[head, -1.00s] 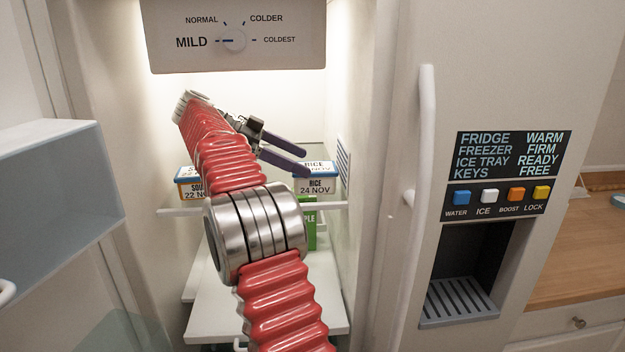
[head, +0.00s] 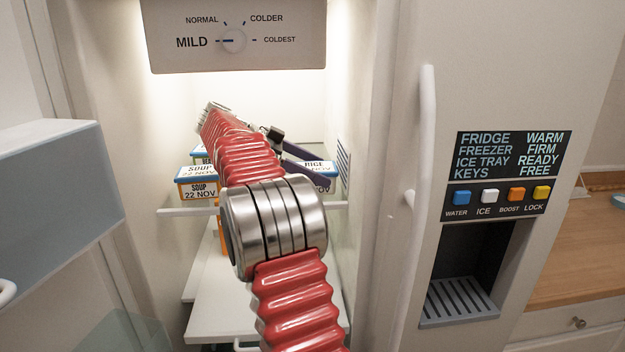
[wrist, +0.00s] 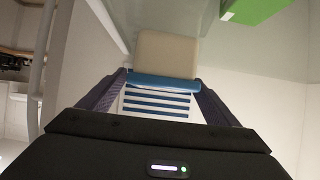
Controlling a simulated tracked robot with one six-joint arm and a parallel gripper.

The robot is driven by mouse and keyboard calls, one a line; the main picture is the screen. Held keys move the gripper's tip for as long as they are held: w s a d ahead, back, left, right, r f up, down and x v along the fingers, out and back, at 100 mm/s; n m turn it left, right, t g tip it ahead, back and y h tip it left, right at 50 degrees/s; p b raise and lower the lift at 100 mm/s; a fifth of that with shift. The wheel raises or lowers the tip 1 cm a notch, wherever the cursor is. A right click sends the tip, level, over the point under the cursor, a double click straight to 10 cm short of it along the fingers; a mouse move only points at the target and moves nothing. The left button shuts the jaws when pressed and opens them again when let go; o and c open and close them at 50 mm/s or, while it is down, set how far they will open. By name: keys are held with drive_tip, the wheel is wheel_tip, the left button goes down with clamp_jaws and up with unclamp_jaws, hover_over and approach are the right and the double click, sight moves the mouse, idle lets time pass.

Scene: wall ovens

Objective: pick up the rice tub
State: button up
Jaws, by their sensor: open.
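The rice tub (head: 320,168) is white with a blue lid and stands at the right end of the fridge's upper shelf, partly hidden by my gripper in the head view. My gripper (head: 312,171) is open, its dark purple fingers reaching in from the left and overlapping the tub. In the wrist view, the tub's pale side (wrist: 167,54) and blue lid lie ahead of my gripper (wrist: 160,78), with the fingertips on either side of the lid. I cannot tell whether the fingers touch it.
Orange-edged soup tubs (head: 198,188) stand to the left on the same shelf (head: 185,211). A blue-striped vent (wrist: 155,103) is behind the rice tub, on the right wall. A green box (wrist: 255,9) shows in the wrist view. The temperature panel (head: 236,55) hangs above.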

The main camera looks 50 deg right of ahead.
drive_tip(key=shift+c, duration=0.4)
drive_tip(key=c, duration=1.4)
